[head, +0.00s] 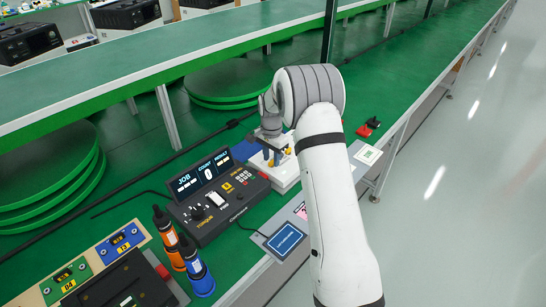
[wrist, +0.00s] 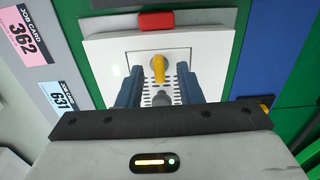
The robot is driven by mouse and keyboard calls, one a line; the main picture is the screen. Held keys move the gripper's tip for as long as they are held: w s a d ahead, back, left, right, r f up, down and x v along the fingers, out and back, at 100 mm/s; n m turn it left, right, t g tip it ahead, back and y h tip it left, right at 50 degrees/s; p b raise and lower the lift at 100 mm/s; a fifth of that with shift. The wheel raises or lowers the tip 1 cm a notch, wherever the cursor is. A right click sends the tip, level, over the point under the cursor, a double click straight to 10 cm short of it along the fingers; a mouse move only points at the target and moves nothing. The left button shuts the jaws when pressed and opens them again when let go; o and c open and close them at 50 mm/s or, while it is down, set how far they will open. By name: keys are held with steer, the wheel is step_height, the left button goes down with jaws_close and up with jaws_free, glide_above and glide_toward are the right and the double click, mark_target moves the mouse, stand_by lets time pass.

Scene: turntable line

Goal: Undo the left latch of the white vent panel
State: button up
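The white vent panel (wrist: 105,60) fills the upper middle of the wrist view, with a perforated grille at its centre. A yellow latch (wrist: 158,68) stands on it, pointing down in the picture. My gripper (wrist: 158,82) is open, its two dark blue fingers either side of the grille, with the latch in the gap between them. No contact with the latch shows. A grey rounded part (wrist: 162,98) sits lower between the fingers. In the head view my gripper (head: 270,150) is over the white panel (head: 287,178), and small yellow parts (head: 287,151) show there. My arm hides part of the panel.
A red block (wrist: 157,21) lies just beyond the panel in the wrist view. Job cards (wrist: 29,36) lie to its left. In the head view a black control box (head: 218,199) stands beside the panel, with orange and blue bottles (head: 198,270) nearer.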

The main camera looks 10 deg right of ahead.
steer(key=shift+f, duration=0.3)
jaws_close()
